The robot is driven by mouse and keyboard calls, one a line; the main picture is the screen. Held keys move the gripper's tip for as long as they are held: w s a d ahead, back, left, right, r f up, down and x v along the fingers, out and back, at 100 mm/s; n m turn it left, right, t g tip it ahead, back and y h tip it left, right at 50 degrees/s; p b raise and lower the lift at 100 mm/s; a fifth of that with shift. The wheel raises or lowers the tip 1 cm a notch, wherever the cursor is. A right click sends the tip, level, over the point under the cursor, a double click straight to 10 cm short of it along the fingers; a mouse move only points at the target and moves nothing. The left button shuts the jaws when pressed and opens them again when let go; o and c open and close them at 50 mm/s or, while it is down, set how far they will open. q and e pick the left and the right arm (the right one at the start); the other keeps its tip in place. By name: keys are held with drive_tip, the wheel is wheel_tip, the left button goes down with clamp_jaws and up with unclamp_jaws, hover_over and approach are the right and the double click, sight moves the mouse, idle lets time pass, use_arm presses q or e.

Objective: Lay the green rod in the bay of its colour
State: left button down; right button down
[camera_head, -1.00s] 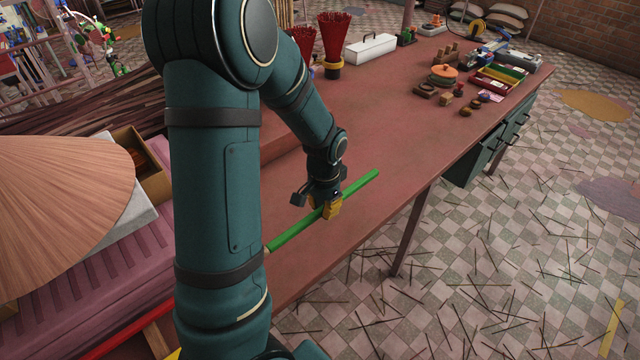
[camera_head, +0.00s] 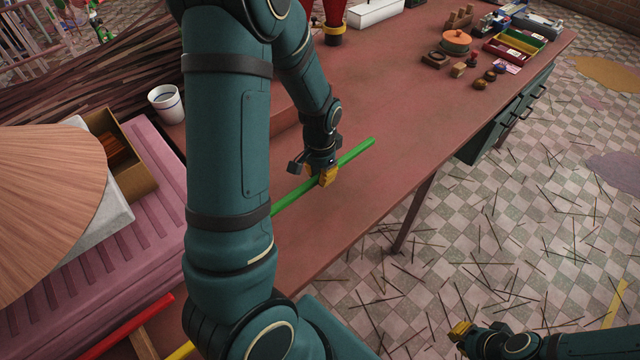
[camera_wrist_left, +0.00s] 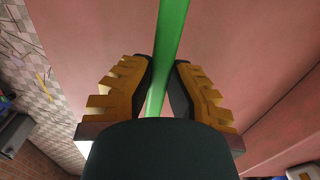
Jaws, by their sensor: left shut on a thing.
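A long green rod (camera_head: 357,151) runs slantwise over the near part of the brown table. My left gripper (camera_head: 326,176) is shut on it near its middle. In the left wrist view the green rod (camera_wrist_left: 172,40) passes between the two yellow-padded fingers (camera_wrist_left: 160,90). I cannot tell whether the rod touches the table; my left arm hides its near end. A red rod (camera_head: 125,328) and the tip of a yellow rod (camera_head: 182,350) lie at the lower left, with a wooden strip (camera_head: 143,343) between. No green bay is identifiable. My right gripper (camera_head: 461,331) is at the bottom right; its finger gap is unclear.
A pink ridged surface (camera_head: 160,170), a cardboard box (camera_head: 135,180) and a white cup (camera_head: 166,103) are at the left. Small pots, wooden blocks and a coloured tray (camera_head: 515,45) stand at the table's far end. The table's middle is clear.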

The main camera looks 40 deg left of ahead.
sight(320, 190)
use_arm(q)
drive_tip(key=shift+f+b, duration=0.4)
drive_tip(key=shift+f, duration=1.85)
drive_tip(key=shift+f, duration=0.1)
drive_tip(key=c, duration=1.1)
unclamp_jaws()
